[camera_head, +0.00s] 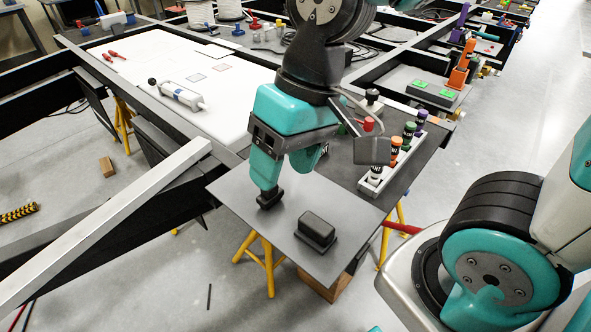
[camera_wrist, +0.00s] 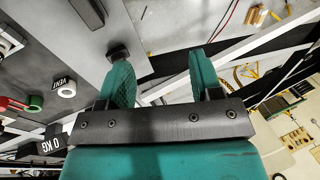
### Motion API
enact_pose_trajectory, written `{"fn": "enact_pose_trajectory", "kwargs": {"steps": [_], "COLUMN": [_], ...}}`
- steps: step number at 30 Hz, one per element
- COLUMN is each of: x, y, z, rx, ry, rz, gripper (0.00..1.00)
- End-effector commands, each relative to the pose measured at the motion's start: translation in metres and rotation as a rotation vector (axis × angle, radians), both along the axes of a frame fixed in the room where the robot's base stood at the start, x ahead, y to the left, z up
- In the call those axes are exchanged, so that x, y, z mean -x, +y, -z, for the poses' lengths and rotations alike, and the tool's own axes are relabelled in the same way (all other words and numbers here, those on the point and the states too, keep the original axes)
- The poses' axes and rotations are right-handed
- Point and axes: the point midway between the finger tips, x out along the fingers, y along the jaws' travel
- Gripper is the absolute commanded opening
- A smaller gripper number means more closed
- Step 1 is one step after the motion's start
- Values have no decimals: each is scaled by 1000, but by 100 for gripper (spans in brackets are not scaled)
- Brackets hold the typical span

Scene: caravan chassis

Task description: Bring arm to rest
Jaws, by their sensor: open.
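My gripper (camera_head: 288,178) is teal with a black mount and hangs low over a grey plate (camera_head: 240,200). Its two fingers are spread with nothing seen between them; the wrist view also shows them apart (camera_wrist: 163,72). A small black block (camera_head: 270,199) stands on the plate right at the tip of the left finger. In the wrist view the block (camera_wrist: 118,51) is beside the left fingertip; whether they touch I cannot tell. A larger black box (camera_head: 317,228) lies on the plate to the right of the gripper.
A white rack (camera_head: 377,184) of coloured-cap bottles stands just right of my gripper. A white board (camera_head: 165,65) with a grey-white cylinder (camera_head: 182,95) lies to the left. Frame beams and yellow trestles (camera_head: 262,262) surround the plate. The floor at right is open.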

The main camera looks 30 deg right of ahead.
Motion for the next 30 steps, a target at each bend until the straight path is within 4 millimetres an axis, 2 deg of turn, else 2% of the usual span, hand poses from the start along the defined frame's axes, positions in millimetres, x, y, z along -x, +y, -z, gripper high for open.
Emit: {"fn": "enact_pose_trajectory", "kwargs": {"steps": [1, 3, 7, 15, 21, 30], "x": [14, 27, 38, 38, 38, 38], "y": [1, 3, 5, 5, 5, 5], "z": [-5, -9, -12, -13, -42, -42], "rx": [-20, -39, -55, -56, -56, -56], "ry": [-40, -79, -113, -115, -116, -116], "rz": [-109, -234, -342, -351, -349, -349], "gripper": [59, 59, 59, 59, 59, 59]}}
